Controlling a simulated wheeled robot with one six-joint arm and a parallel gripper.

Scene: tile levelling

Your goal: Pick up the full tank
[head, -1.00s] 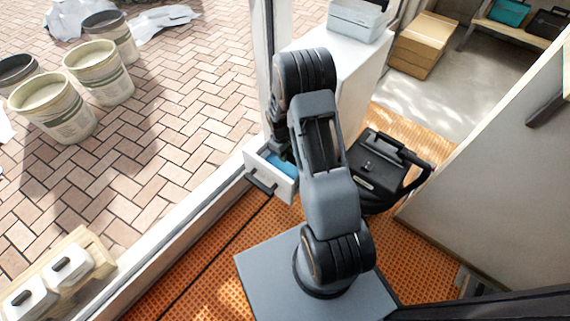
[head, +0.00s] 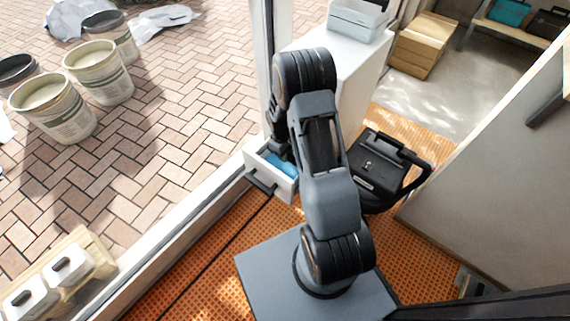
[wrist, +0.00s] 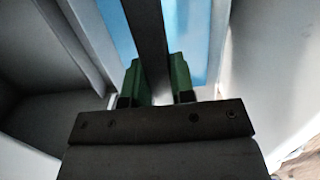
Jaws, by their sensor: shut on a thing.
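A white open-topped box like a drawer (head: 284,187) with a dark handle on its front juts from the white cabinet, blue inside (head: 283,166). I cannot tell for sure whether this is the full tank. My gripper (head: 279,149) points down into the box, its tips partly hidden by my arm. In the wrist view the green-padded fingers (wrist: 154,85) are shut on a dark bar (wrist: 147,30). The bar runs up the picture over a blue surface (wrist: 195,35) between pale walls. What the bar belongs to is hidden.
The white cabinet (head: 345,60) carries a pale tray. A black case (head: 375,165) stands on the orange grid floor to the right. Two white containers with black handles (head: 68,264) (head: 24,302) sit on a wooden board at lower left. Buckets (head: 100,72) stand outside on brick paving.

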